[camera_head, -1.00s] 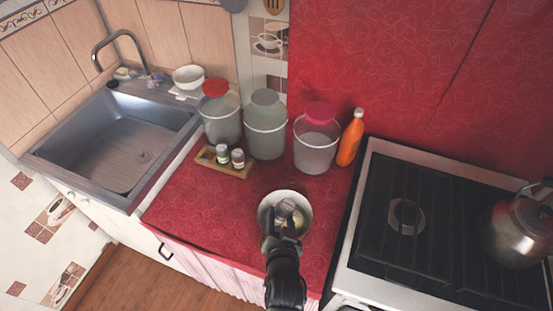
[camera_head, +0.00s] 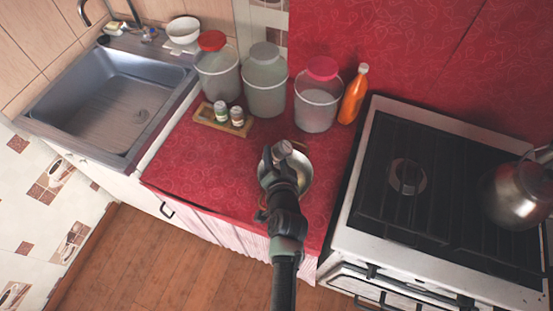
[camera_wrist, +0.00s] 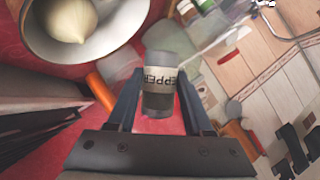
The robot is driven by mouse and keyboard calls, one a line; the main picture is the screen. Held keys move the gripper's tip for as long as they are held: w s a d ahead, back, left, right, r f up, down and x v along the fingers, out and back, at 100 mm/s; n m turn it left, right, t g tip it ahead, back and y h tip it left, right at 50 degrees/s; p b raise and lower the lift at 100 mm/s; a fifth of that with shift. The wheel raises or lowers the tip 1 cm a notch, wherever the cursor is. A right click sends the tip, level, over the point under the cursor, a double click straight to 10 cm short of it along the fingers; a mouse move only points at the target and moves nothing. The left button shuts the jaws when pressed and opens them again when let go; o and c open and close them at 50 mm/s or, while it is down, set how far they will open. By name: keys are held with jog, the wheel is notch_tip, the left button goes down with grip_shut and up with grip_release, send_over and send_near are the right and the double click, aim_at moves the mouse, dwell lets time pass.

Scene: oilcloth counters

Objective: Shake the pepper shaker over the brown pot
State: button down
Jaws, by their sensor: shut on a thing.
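The pepper shaker (camera_wrist: 158,72) is a clear jar with a "PEPPER" label and dark contents in the wrist view. My gripper (camera_wrist: 160,96) is shut on it, one finger on each side. In the head view the shaker's grey top (camera_head: 282,149) shows above my gripper (camera_head: 281,168), over the left part of the pot. The pot (camera_head: 303,182) looks pale and metallic inside, on the red counter. It also shows in the wrist view (camera_wrist: 122,38), with a pale onion-like bulb (camera_wrist: 70,18) inside. My gripper hides much of the pot in the head view.
Three lidded jars, one of them with a grey lid (camera_head: 265,88), and an orange bottle (camera_head: 354,95) stand behind. A wooden tray (camera_head: 208,117) holds two small shakers. The stove (camera_head: 440,205) with a kettle (camera_head: 518,195) is at the right, the sink (camera_head: 105,110) at the left.

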jog(key=shift+a+f+m+y+b, duration=0.25)
jog(key=shift+f+m+y+b, duration=0.6)
jog(key=shift+b, duration=1.05)
jog(key=shift+a+f+m+y+b, duration=0.25)
jog(key=shift+f+m+b, duration=0.3)
jog(key=shift+f+b, duration=0.95)
notch_tip(320, 180, up, 2)
jog(key=m+y+b, duration=0.2)
jog(key=m, duration=0.1)
jog(key=shift+a+r+t+b, duration=0.1)
jog(key=shift+r+t+b, duration=0.1)
jog(key=shift+t+b, duration=0.2)
jog(key=shift+r+m+t+y+b, duration=0.5)
jog(key=shift+r+m+y+b, duration=0.35)
jog(key=shift+m, duration=0.35)
